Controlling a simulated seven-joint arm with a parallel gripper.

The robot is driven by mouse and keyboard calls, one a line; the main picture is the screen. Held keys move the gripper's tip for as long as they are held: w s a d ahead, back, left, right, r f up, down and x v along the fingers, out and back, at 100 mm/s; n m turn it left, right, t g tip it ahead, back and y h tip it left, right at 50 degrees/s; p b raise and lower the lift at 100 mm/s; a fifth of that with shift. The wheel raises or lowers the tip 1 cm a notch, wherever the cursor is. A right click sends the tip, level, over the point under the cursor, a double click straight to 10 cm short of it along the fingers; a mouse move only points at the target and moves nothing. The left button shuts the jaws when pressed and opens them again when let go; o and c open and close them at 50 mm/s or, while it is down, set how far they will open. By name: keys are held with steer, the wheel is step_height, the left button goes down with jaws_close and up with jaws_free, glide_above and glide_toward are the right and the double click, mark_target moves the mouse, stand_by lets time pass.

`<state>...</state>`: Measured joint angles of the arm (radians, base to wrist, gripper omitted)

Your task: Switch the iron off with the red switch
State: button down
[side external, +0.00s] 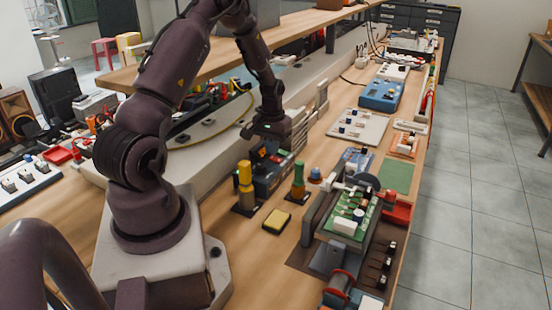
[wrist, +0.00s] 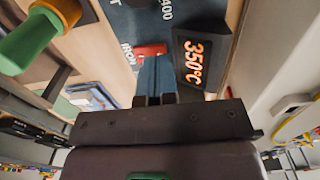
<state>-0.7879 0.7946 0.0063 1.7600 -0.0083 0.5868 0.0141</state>
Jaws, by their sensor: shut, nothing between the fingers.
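The soldering station (side external: 270,178) is a dark box on the bench, below my gripper. In the wrist view its face (wrist: 205,12) carries a lit display (wrist: 194,62) reading 350°C and a red switch (wrist: 150,49) beside the label IRON. My gripper (wrist: 155,68) is shut and empty. Its tips lie right at the red switch and cover part of it; I cannot tell whether they touch. In the side view my gripper (side external: 268,132) hangs just above the station, and the switch is hidden. The switch's position is unclear.
A yellow-handled tool (side external: 245,178) and a green-handled tool (side external: 298,182) stand upright close to the station; the green handle (wrist: 32,42) also shows in the wrist view. A yellow sponge (side external: 277,220) lies in front. A circuit board in a holder (side external: 350,212) stands to the right.

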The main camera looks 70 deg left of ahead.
steer(key=shift+f, duration=0.75)
steer(key=shift+r, duration=3.55)
steer(key=shift+s+d+f, duration=0.1)
steer(key=shift+s+d, duration=0.05)
steer(key=shift+s+d+f+g+h, duration=0.25)
steer(key=shift+s+d+g+h, duration=0.05)
steer(key=shift+s+d, duration=0.3)
steer(key=s+d+r+m+t, duration=0.2)
steer(key=d+r+m, duration=0.1)
steer(key=d+r, duration=0.4)
steer(key=s+d+r+m+t, duration=0.2)
steer(key=d+r, duration=0.6)
steer(key=d, duration=0.4)
steer(key=s+d+r+m+t, duration=0.2)
steer(key=s+d+r+m, duration=0.2)
steer(key=d+r, duration=0.3)
steer(key=d, duration=0.2)
steer(key=shift+s+d+r, duration=0.25)
steer(key=shift+d+r, duration=0.05)
steer(key=shift+r, duration=0.05)
